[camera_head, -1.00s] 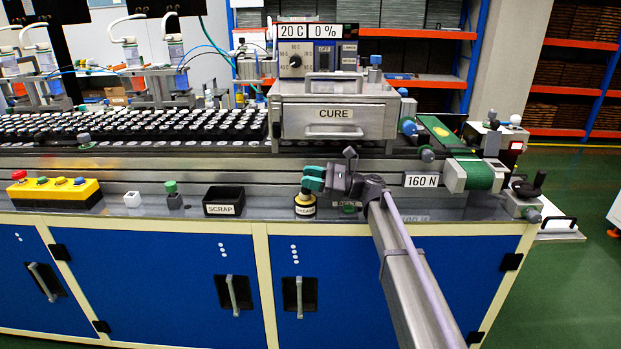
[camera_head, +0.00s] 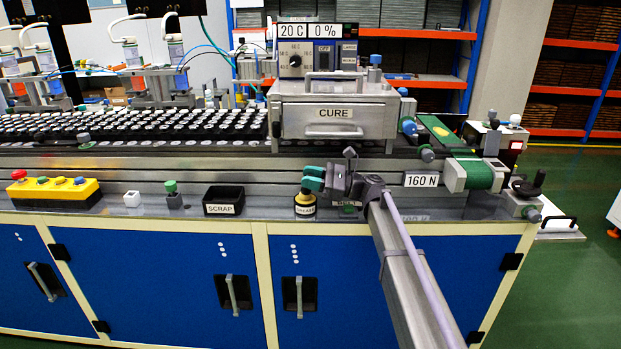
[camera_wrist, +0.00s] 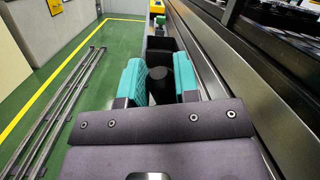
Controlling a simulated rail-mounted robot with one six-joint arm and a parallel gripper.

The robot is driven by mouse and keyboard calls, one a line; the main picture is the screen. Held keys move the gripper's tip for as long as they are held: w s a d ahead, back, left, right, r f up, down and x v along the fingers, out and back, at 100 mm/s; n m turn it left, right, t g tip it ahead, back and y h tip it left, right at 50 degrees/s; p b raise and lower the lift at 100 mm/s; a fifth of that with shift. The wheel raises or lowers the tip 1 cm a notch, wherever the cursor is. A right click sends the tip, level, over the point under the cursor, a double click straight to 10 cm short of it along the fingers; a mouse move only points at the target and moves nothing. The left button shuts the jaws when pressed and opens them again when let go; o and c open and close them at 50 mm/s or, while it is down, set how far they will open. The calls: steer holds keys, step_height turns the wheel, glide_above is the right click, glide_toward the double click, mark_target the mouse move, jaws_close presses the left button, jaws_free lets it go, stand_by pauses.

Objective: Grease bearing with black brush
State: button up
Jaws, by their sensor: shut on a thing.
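My gripper (camera_head: 312,178) is over the small black-and-yellow grease pot (camera_head: 305,205) on the front ledge of the bench. In the wrist view, the teal fingers of my gripper (camera_wrist: 160,85) stand on either side of a dark round piece, which looks like the top of the black brush (camera_wrist: 160,84). My gripper is shut on it. The lower part of the brush is hidden by the fingers and the pot, so I cannot tell how deep it sits. I cannot make out the bearing.
The black SCRAP bin (camera_head: 224,202) stands left of the pot. Further left are a green-topped post (camera_head: 172,193), a white block (camera_head: 132,199) and a yellow button box (camera_head: 55,193). The CURE oven (camera_head: 335,115) stands behind. A green roller unit (camera_head: 472,174) is at the right.

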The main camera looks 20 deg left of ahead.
step_height(320, 180, up, 7)
steer(key=p, duration=0.7)
steer(key=shift+f, duration=0.1)
stand_by(0.4)
